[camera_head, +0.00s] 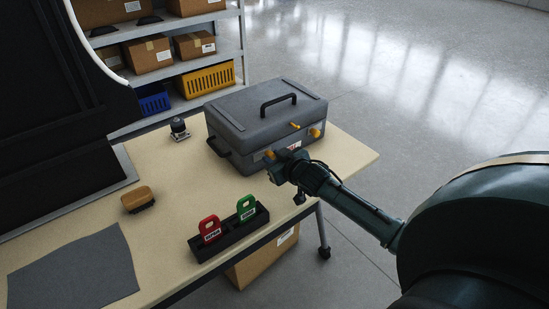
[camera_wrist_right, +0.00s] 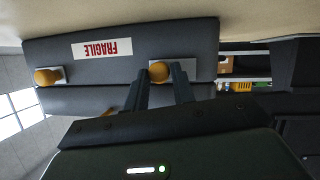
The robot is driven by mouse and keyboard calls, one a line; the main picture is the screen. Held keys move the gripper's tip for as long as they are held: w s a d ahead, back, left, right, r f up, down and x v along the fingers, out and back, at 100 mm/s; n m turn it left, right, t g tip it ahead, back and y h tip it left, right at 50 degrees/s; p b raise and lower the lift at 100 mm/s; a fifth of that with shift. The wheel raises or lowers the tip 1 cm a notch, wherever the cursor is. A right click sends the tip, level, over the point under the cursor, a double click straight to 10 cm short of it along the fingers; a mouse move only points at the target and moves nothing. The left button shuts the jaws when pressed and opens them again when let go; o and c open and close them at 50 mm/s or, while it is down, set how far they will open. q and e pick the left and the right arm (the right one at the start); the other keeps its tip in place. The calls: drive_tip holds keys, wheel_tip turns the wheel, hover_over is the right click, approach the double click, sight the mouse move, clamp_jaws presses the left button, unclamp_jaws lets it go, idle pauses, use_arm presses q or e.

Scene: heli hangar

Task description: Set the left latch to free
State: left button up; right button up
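A grey hard case (camera_head: 262,118) stands closed on the table, with a black handle on its lid. Its front has a left latch with a round orange knob (camera_head: 269,155) and a right latch with a similar knob (camera_head: 315,133). The wrist view is upside down, so the left latch knob (camera_wrist_right: 159,71) shows right of the other knob (camera_wrist_right: 47,76). My right gripper (camera_head: 281,161) is at the left latch. In the wrist view its fingers (camera_wrist_right: 162,78) are apart, with the knob between or just beyond their tips; contact is unclear. My left gripper is out of view.
A black holder (camera_head: 232,238) with a red tag (camera_head: 210,229) and a green tag (camera_head: 246,208) stands near the front edge. A brush-like block (camera_head: 138,198), a grey mat (camera_head: 75,272) and a small device (camera_head: 179,129) lie left. Shelves (camera_head: 180,75) with boxes stand behind.

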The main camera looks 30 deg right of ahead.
sight(257, 159)
clamp_jaws()
drive_tip(key=a+p, duration=0.1)
drive_tip(key=a, duration=0.2)
drive_tip(key=shift+s, duration=0.1)
drive_tip(key=shift+a, duration=0.2)
drive_tip(key=shift+o, duration=1.9)
unclamp_jaws()
drive_tip(key=shift+a, duration=0.1)
drive_tip(key=shift+o, duration=0.5)
